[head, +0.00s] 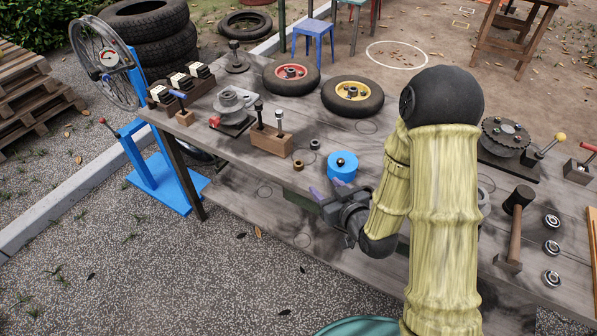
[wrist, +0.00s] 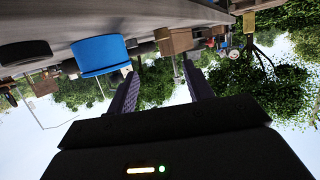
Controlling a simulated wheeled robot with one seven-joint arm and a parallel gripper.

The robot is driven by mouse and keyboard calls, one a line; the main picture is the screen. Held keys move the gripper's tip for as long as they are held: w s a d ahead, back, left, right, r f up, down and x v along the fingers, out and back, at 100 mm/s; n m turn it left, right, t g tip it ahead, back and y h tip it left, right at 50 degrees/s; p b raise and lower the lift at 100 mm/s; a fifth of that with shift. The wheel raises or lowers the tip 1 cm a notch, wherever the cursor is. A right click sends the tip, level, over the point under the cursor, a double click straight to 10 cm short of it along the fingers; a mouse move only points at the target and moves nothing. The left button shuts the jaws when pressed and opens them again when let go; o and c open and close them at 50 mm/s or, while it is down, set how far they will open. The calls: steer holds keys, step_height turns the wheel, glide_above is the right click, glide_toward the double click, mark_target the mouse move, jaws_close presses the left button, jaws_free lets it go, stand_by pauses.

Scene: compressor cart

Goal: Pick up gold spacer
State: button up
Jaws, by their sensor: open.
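The gold spacer (head: 298,165) is a small brownish-gold ring lying flat on the grey wooden bench, in front of the wooden block. My gripper (head: 324,189) is low near the bench's front edge, to the right of the spacer and nearer the front, and apart from it. Its two purple fingers are spread with nothing between them; they also show in the wrist view (wrist: 160,80).
A blue cylinder (head: 342,167) stands close behind my gripper, and a dark ring (head: 314,144) lies behind the spacer. A wooden block (head: 271,139) holds two upright tools. Wheels (head: 352,95) lie further back. A mallet (head: 516,220) is at the right.

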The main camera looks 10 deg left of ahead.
glide_toward(297, 161)
steer(key=shift+w+a+f, duration=0.2)
steer(key=shift+w, duration=0.35)
steer(key=shift+w+a+f, duration=0.2)
steer(key=shift+w+a, duration=0.05)
steer(key=shift+w, duration=0.25)
steer(key=shift+x, duration=2.6)
steer(key=shift+s+a, duration=0.15)
steer(key=shift+a, duration=0.05)
steer(key=c, duration=1.1)
